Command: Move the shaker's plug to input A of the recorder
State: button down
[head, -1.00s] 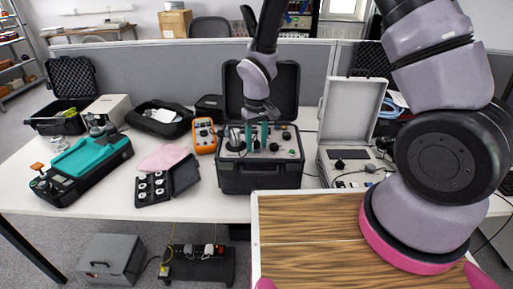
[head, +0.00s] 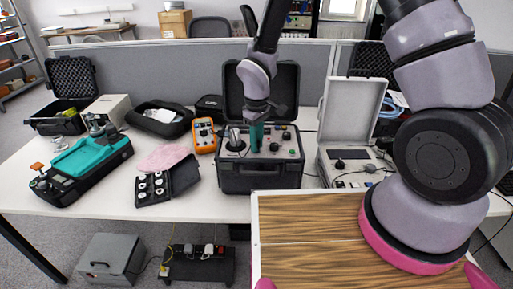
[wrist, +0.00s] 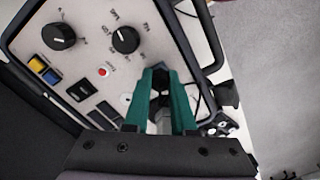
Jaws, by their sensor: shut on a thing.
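The open black case (head: 262,180) stands at the middle of the bench, with a light control panel in its base. A dark metallic cylinder (head: 235,140), which looks like the shaker, stands at the panel's left. My gripper (head: 257,147) points down at the panel, right of this cylinder. In the wrist view its green fingers (wrist: 160,85) are closed on a small dark thing, likely the plug, mostly hidden between them. A thin dark cable curves beside the right finger. An open grey case (head: 345,168) with a panel stands to the right; I cannot tell which unit is the recorder.
The panel has two black knobs (wrist: 125,39) and a red button (wrist: 104,71). An orange meter (head: 204,135), a black box of white discs (head: 155,188) and a teal instrument (head: 85,157) are on the left. A wooden top (head: 310,220) is in front.

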jog(key=n, duration=0.5)
jog(key=shift+n, duration=1.1)
jog(key=shift+n, duration=1.1)
jog(key=shift+n, duration=1)
jog(key=c, duration=0.6)
grip_release()
jog(key=shift+r, duration=0.1)
